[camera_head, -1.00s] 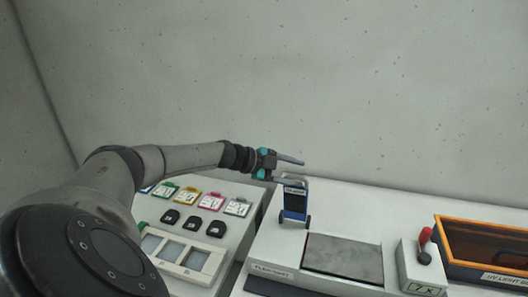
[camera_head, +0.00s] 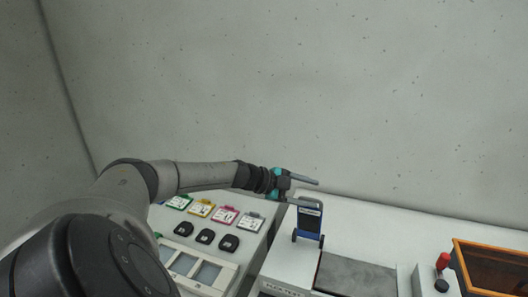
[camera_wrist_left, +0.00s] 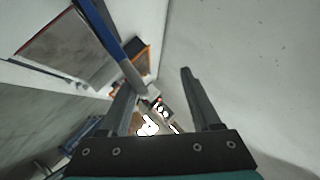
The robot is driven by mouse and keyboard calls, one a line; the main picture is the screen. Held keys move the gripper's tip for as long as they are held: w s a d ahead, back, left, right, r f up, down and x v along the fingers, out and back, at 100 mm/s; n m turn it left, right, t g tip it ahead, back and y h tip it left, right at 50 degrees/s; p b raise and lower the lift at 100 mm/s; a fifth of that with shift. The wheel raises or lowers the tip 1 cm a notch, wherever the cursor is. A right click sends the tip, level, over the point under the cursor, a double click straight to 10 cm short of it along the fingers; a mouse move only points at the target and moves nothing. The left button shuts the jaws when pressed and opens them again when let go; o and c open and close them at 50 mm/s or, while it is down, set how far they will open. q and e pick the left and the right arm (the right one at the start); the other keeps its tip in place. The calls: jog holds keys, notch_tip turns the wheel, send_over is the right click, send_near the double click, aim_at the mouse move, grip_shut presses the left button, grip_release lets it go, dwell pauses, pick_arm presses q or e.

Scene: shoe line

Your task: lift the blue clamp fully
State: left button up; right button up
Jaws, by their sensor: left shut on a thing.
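The blue clamp (camera_head: 309,218) is an upright blue frame with a dark middle and a pale top bar, standing at the left end of the white machine in the head view. In the left wrist view its blue side bar (camera_wrist_left: 103,28) runs down from the top left to a pale end by the left finger. My left gripper (camera_head: 309,190) is at the clamp's top, shut on its pale top bar. Its two fingers (camera_wrist_left: 160,102) show with a wide gap in the wrist view. My right gripper is not in view.
Beside the clamp is a grey pad (camera_head: 355,275) on the white machine (camera_head: 375,225). To the right stand a red-knobbed lever (camera_head: 443,261) and an orange-rimmed bin (camera_head: 490,247). To the left, a panel holds coloured tags (camera_head: 201,208) and black pieces (camera_head: 205,237). A bare wall is behind.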

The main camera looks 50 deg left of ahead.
pick_arm(q)
jog(key=s+a+r+p, duration=0.4)
jog(key=s+a+r, duration=0.4)
jog(key=s+r, duration=0.3)
jog(key=shift+s+a+r, duration=0.25)
jog(key=shift+s+r, duration=0.15)
jog(key=shift+r, duration=0.35)
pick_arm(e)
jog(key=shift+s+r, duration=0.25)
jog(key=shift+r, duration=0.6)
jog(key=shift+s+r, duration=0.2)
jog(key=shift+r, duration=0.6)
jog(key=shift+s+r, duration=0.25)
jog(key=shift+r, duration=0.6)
